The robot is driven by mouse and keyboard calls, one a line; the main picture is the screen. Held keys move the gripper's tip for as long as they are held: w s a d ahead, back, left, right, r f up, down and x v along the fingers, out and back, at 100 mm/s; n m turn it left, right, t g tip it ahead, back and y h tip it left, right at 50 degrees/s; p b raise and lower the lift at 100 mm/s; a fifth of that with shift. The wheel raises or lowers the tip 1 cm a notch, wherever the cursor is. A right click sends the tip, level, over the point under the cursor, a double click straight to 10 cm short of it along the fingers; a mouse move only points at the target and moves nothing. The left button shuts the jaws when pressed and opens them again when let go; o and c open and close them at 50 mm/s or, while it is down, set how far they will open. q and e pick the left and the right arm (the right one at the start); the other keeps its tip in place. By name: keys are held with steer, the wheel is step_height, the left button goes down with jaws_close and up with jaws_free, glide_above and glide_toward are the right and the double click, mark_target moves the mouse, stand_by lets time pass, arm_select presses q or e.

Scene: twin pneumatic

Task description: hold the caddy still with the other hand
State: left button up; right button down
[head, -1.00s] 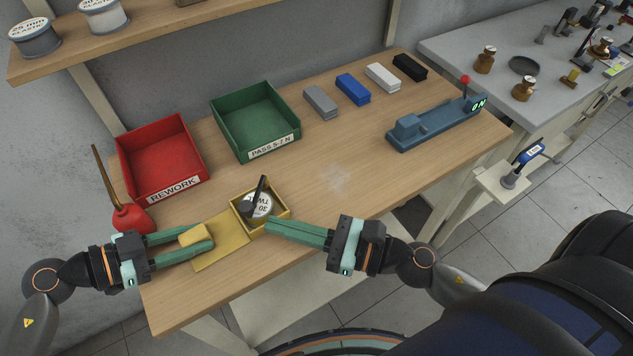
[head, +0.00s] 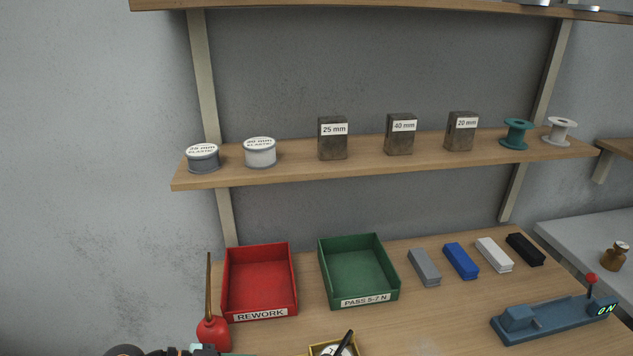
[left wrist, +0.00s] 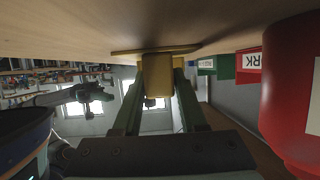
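The yellow caddy (head: 321,350) shows only as a rim at the bottom edge of the head view. A white-topped round tin and a dark stick-like thing stand in it. In the left wrist view, which looks upside down, my left gripper (left wrist: 158,80) has its green fingers on both sides of the caddy's yellow block-like grip (left wrist: 156,88) and seems shut on it. The caddy's flat yellow plate (left wrist: 190,48) lies against the bench. A dark arm, likely my right (left wrist: 85,95), shows at the left; its fingers cannot be made out.
A red REWORK bin (head: 260,283) and green PASS bin (head: 358,272) stand behind the caddy. A red oil can (head: 213,332) is at the left. Coloured blocks (head: 461,261) and a blue gauge (head: 545,320) are to the right. A shelf (head: 380,157) above holds tins, weights and spools.

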arm_select(q)
steer(key=o, duration=0.4)
steer(key=shift+o, duration=0.2)
